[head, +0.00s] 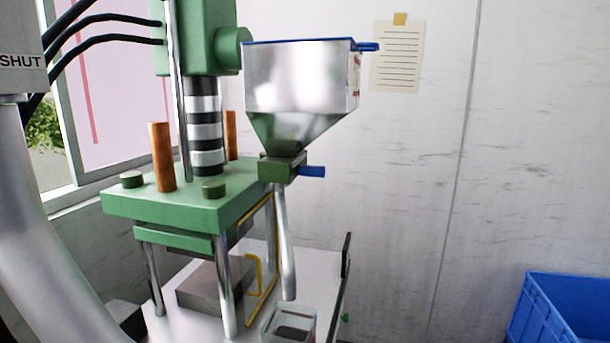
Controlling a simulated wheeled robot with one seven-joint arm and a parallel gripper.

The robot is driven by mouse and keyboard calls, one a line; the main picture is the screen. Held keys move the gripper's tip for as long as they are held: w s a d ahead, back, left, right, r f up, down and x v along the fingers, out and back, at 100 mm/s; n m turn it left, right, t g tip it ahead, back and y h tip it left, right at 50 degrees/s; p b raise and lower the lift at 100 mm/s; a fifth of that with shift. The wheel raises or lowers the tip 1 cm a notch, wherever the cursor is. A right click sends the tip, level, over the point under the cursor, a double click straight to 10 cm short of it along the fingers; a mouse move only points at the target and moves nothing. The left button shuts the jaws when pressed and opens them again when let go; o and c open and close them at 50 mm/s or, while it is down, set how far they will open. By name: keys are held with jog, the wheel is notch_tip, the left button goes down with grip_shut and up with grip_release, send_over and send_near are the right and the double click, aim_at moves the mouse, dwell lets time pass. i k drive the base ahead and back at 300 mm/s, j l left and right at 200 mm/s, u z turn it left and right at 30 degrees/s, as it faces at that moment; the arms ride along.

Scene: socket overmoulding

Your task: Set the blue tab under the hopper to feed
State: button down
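The hopper (300,85) is a grey metal box with a funnel bottom, standing at the right of the green press. Under its funnel is a small green block (281,168). The blue tab (312,171) sticks out from the right side of that block. A metal tube (286,245) runs down from the block. Another blue tab (369,47) sits at the hopper's top right edge, by the blue rim. I cannot read any feed marking near the lower tab. My gripper is not in view.
The green press (165,205) stands left of the hopper, with copper posts and a striped column. A blue crate (562,308) is at the lower right. The space right of the lower tab looks free up to the wall.

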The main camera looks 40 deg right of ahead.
aim_at(305, 170)
jog(key=i+z, duration=0.35)
jog(key=i+j+z, duration=0.1)
jog(key=z, duration=0.3)
jog(key=i+j+z, duration=0.15)
jog(key=i+z, duration=0.2)
